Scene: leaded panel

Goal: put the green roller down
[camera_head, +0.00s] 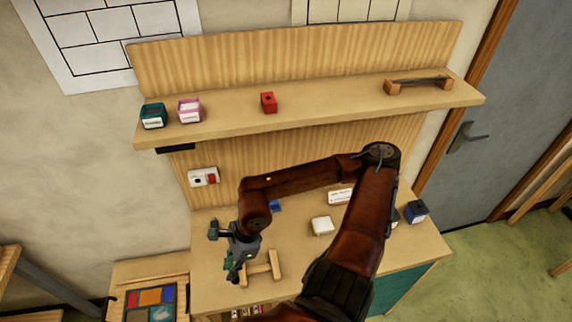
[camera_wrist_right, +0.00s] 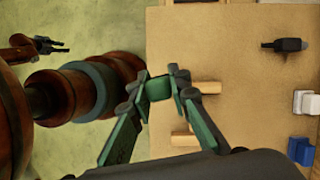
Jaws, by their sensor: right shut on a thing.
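My right gripper (camera_head: 236,268) hangs over the front left part of the workbench (camera_head: 212,292) in the head view. In the right wrist view its fingers (camera_wrist_right: 158,90) are shut on the green roller (camera_wrist_right: 158,87), a short dark green piece between the fingertips. A pale wooden stand (camera_head: 262,268) lies right beside the gripper; its bars also show in the wrist view (camera_wrist_right: 206,88). I cannot tell whether the roller touches the stand. Another dark gripper, my left one (camera_wrist_right: 50,45), shows small at the upper left of the wrist view, its opening unclear; it is not in the head view.
A white block (camera_head: 322,225), a small blue block (camera_head: 275,206) and a dark blue box (camera_head: 416,211) stand on the bench. The shelf (camera_head: 330,108) above holds teal, pink and red boxes. A colored tray (camera_head: 150,303) stands at lower left. My right arm crosses over the bench.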

